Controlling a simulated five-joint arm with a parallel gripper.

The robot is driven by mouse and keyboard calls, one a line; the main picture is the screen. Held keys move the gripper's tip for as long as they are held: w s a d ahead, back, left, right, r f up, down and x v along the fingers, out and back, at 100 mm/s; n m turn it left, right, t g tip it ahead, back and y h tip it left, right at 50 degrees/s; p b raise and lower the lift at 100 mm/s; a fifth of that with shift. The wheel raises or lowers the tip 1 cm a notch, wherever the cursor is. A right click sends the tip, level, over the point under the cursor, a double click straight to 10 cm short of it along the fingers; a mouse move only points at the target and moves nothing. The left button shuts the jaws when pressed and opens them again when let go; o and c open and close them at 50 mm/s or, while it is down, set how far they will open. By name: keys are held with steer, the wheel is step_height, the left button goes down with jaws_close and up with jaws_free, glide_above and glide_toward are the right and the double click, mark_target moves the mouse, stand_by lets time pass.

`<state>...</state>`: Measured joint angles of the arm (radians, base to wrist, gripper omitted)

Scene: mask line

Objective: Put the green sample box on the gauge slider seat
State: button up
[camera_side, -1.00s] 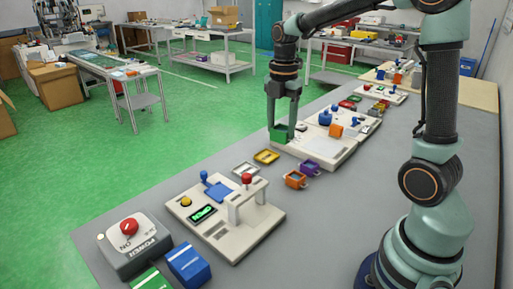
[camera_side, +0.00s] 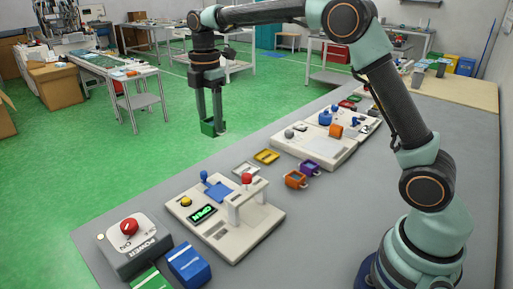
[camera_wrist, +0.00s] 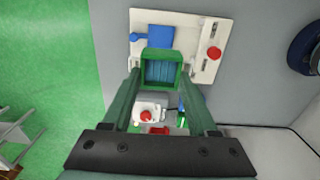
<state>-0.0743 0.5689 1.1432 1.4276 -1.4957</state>
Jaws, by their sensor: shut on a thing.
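My gripper (camera_side: 213,124) is shut on the green sample box (camera_side: 207,128) and holds it in the air. In the wrist view the box (camera_wrist: 177,70) is between the fingertips, its open top showing a blue ribbed inside. The near white station (camera_side: 240,240) has a blue pad (camera_side: 219,191), a blue knob, a yellow button, a green lit display reading OPEN, and a bridge with a red knob (camera_side: 247,178). The same blue pad (camera_wrist: 158,36) lies just beyond the box in the wrist view. I cannot tell which part is the gauge slider seat.
A power box (camera_side: 135,245) with a red button and green and blue boxes stand at the near end. A yellow frame (camera_side: 266,156) and orange (camera_side: 295,179) and purple (camera_side: 310,168) boxes lie between the near station and a farther white station (camera_side: 312,150).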

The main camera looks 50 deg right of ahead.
step_height(320, 180, down, 19)
steer(key=shift+r, duration=0.1)
stand_by(0.4)
steer(key=shift+f, duration=0.2)
steer(key=o, duration=1.4)
steer(key=shift+c, duration=0.2)
